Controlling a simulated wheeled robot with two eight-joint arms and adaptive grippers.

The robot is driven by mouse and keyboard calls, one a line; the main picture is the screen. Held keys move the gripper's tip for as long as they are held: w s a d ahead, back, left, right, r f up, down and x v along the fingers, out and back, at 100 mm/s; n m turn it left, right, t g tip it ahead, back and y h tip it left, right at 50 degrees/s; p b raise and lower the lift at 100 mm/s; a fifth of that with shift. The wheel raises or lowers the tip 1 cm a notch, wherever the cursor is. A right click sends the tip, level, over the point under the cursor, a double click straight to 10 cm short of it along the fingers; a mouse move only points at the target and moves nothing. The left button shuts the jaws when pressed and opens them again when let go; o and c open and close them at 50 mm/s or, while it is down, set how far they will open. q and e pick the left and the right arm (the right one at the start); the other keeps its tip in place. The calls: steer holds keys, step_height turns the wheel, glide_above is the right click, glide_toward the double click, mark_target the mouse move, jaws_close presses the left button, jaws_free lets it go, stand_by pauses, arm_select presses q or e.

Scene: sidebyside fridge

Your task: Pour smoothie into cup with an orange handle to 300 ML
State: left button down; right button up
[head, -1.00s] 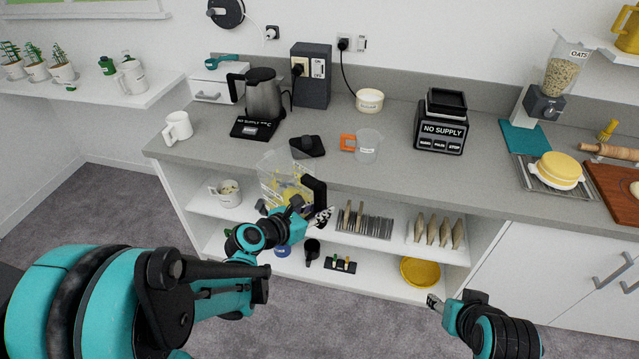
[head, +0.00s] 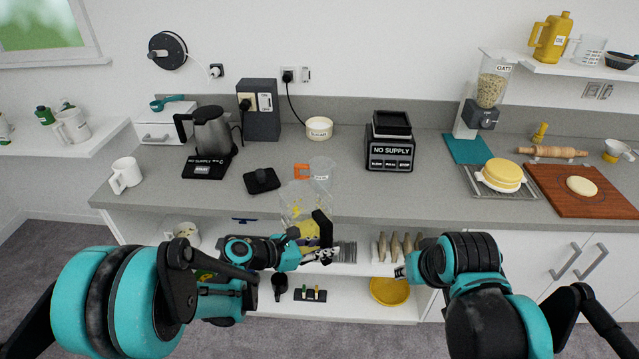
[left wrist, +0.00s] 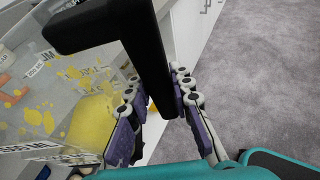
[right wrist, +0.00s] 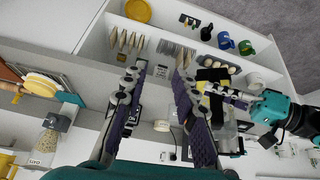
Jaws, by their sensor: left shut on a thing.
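The clear cup (head: 321,169) with an orange handle (head: 302,171) stands upright on the grey counter. The transparent blender jar (head: 296,202) has yellow smoothie low inside and yellow splashes on its wall. My left gripper (head: 318,254) is shut on the jar's black handle and holds it at the counter's front edge, in front of the cup. In the left wrist view, the jar (left wrist: 62,110) shows its handle (left wrist: 152,50) between the fingers. My right gripper (head: 400,272) is in front of the lower shelves; in the right wrist view (right wrist: 158,80) its fingers are apart and empty.
The blender base (head: 390,147) reading "NO SUPPLY" stands right of the cup. A black lid-like piece (head: 261,180) lies to its left, near a kettle (head: 211,130) on a scale. A white bowl (head: 319,128) stands behind. Counter between cup and blender base is clear.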

steer(key=w+a+r+n+g, duration=0.1)
steer(key=w+a+r, duration=0.2)
steer(key=w+a, duration=0.35)
steer(key=w+a+r+n+g, duration=0.2)
steer(key=w+a+r, duration=0.1)
steer(key=w, duration=0.6)
steer(key=w+a+r+n+g, duration=0.1)
steer(key=w+a+r, duration=0.25)
steer(key=w, duration=0.35)
arm_select(q)
steer(key=shift+w, duration=0.1)
arm_select(e)
steer(key=w+a+f+n+g, duration=0.2)
steer(key=w+a+f, duration=0.25)
steer(key=a, duration=0.25)
step_height(320, 180, down, 13)
steer(key=shift+s+a+r, duration=0.15)
steer(key=shift+s, duration=0.3)
steer(key=shift+c, duration=0.2)
